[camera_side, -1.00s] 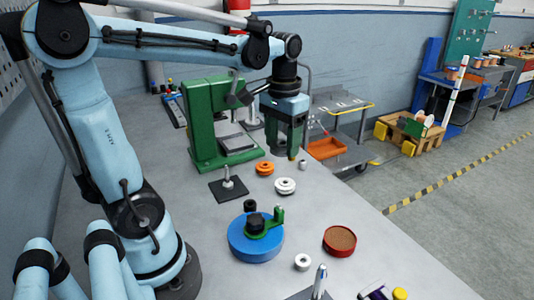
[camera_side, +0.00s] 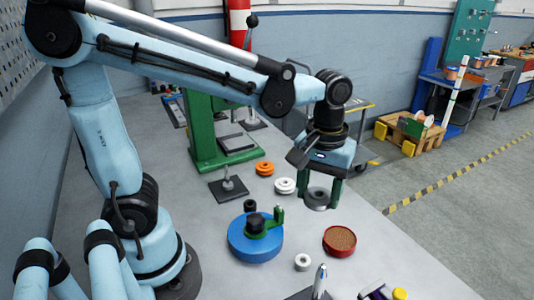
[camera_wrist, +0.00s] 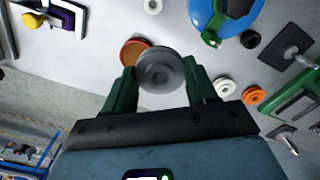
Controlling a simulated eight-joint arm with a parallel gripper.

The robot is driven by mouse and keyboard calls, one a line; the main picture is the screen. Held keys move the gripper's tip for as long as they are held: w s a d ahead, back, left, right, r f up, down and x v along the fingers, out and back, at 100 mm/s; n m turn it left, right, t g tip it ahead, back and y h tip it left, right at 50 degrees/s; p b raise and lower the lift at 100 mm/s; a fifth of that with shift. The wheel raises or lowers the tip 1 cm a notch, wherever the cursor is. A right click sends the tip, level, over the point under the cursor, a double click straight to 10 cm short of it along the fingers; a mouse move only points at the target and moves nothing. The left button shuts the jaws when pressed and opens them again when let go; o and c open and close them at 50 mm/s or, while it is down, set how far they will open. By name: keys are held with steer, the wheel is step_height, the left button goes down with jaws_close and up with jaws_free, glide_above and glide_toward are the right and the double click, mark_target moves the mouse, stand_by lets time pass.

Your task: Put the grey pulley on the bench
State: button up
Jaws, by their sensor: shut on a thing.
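The grey pulley (camera_side: 317,198) is a thick round disc with a hub in its middle. My gripper (camera_side: 320,186) points down with its green fingers on either side of the pulley and is shut on it. In the wrist view the pulley (camera_wrist: 160,70) sits between the two fingertips (camera_wrist: 160,78). It is near the right edge of the grey bench (camera_side: 210,275); I cannot tell how far its underside is from the bench top.
Near the pulley are a white pulley (camera_side: 285,186), an orange pulley (camera_side: 264,168) and a red tin (camera_side: 340,241). A blue drum with a green arm (camera_side: 255,246), a post on a black plate (camera_side: 228,188) and a green press (camera_side: 205,135) also stand on the bench.

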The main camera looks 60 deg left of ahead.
steer(key=shift+s+d+f+n, duration=0.45)
steer(key=shift+d+f+n, duration=0.3)
steer(key=shift+n, duration=0.25)
steer(key=shift+a+f, duration=0.2)
glide_above(304, 216)
step_height(304, 216, down, 7)
steer(key=shift+r, duration=0.1)
steer(key=shift+f, duration=1.95)
steer(key=shift+f, duration=0.1)
steer(key=o, duration=1.1)
steer(key=shift+c, duration=0.2)
